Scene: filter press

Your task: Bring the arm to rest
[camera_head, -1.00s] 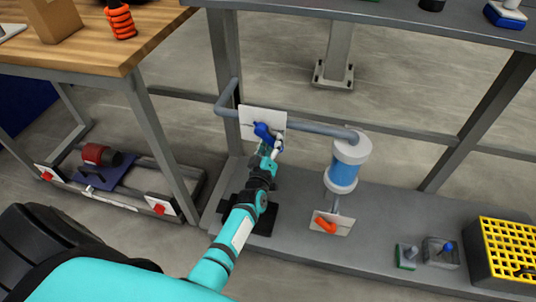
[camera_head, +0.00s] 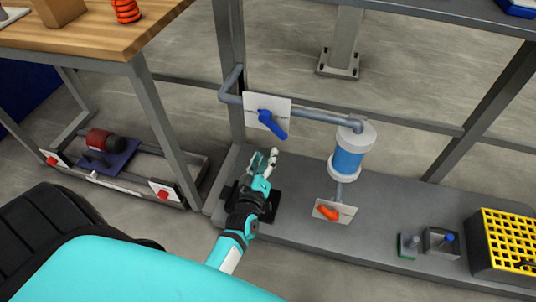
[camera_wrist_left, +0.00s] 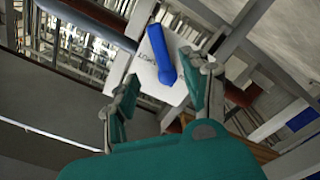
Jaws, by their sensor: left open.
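My left arm comes in from the lower left in the head view. Its gripper (camera_head: 262,163) is open and empty, below and apart from the blue valve handle (camera_head: 273,124). The blue handle sits on a white plate (camera_head: 282,102) on the grey pipe and slants down to the right. In the left wrist view the gripper's two fingers (camera_wrist_left: 160,98) are spread, and the blue handle (camera_wrist_left: 160,55) shows beyond them with clear space between. My right gripper is in neither view.
A blue-and-white filter cylinder (camera_head: 349,155) stands right of the gripper, with an orange handle (camera_head: 327,213) below it. A yellow grid crate (camera_head: 510,238) sits at the lower right. A wooden-topped table (camera_head: 100,35) is at the left. The grey lower shelf (camera_head: 300,190) has free room.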

